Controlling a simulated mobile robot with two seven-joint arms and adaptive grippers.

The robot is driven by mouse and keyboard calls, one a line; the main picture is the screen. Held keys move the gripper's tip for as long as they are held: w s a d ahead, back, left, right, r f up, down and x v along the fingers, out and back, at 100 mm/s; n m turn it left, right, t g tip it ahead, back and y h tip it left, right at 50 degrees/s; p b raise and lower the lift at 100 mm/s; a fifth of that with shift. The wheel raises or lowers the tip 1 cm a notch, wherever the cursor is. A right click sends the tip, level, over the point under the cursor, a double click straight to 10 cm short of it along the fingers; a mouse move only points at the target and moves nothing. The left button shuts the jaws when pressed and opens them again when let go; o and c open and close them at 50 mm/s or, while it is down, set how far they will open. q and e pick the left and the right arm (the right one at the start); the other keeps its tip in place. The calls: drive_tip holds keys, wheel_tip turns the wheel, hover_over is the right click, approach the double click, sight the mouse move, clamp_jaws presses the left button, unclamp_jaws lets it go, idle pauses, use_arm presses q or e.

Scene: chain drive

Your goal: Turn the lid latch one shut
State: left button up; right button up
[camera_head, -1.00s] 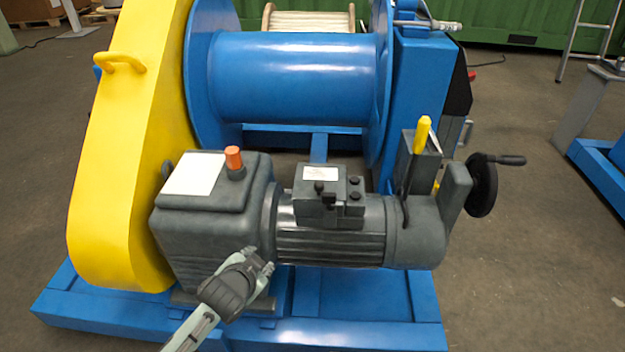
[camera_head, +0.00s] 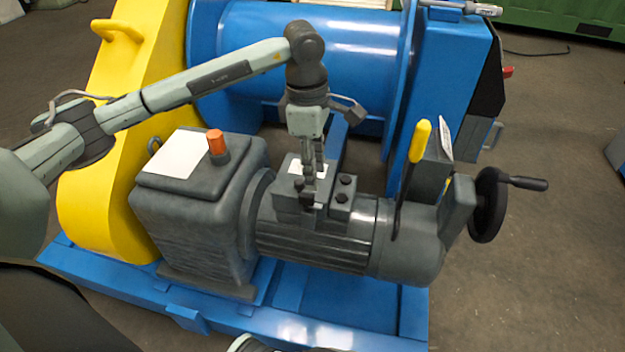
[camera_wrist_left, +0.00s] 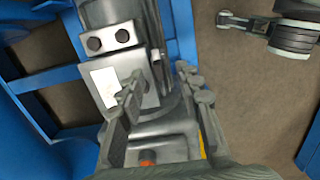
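The dark grey terminal box (camera_head: 290,198) sits on top of the motor, with a white label on its lid and small dark knobs on it. Two knobs (camera_head: 346,180) show on its right part; the wrist view also shows two knobs (camera_wrist_left: 94,43). I cannot tell for sure which piece is lid latch one. My left gripper (camera_head: 311,190) points down at the box, close above its lid by the label. In the left wrist view its fingers (camera_wrist_left: 160,85) stand apart, with the labelled lid beyond them. Contact with a latch cannot be made out.
The gearbox (camera_head: 200,215) with an orange cap (camera_head: 216,142) stands left of the motor. A yellow-handled lever (camera_head: 415,160) and a black handwheel (camera_head: 487,205) stand to the right. The blue drum (camera_head: 260,60) is behind. Part of my right arm (camera_wrist_left: 280,32) shows in the wrist view.

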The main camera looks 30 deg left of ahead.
sight(306, 194)
use_arm(q)
drive_tip(key=shift+w+a+r+y, duration=0.15)
drive_tip(key=shift+a+y, duration=0.15)
drive_tip(key=shift+a, duration=0.6)
drive_tip(key=shift+a+f, duration=0.2)
drive_tip(key=shift+f, duration=0.05)
wheel_tip(306, 194, down, 7)
drive_tip(key=shift+d+f, duration=0.1)
clamp_jaws()
